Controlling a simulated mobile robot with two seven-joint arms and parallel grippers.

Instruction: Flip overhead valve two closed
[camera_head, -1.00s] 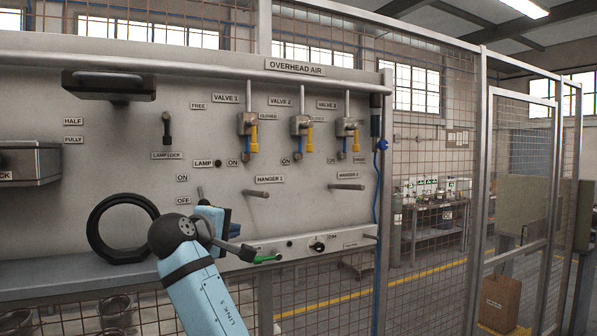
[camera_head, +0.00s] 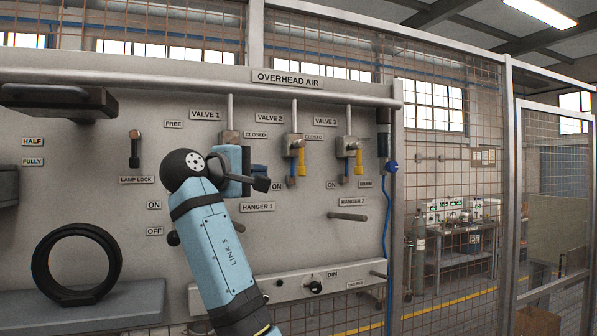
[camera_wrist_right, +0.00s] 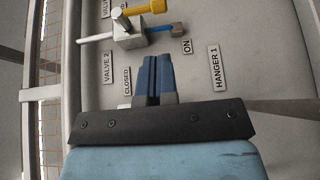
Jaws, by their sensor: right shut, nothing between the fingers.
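Valve 2 (camera_head: 294,143) is a grey body on a pipe under the overhead air sign, with a yellow handle (camera_head: 301,162) hanging straight down. In the right wrist view, turned sideways, valve 2 (camera_wrist_right: 127,30) and its yellow handle (camera_wrist_right: 147,6) are just beyond my fingertips. The closed label (camera_wrist_right: 126,82) and on label (camera_wrist_right: 186,46) lie beside it. My right gripper (camera_head: 259,171) is left of valve 2, in front of the valve 1 area. In the wrist view its blue fingers (camera_wrist_right: 154,65) are together and empty, apart from the handle. My left gripper is out of view.
Valve 3 (camera_head: 346,148) with its yellow handle is close on the right. The hanger 2 peg (camera_head: 347,216) sticks out below it. A blue hose (camera_head: 387,215) runs down the right edge. A black ring (camera_head: 77,294) stands on the shelf at the left.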

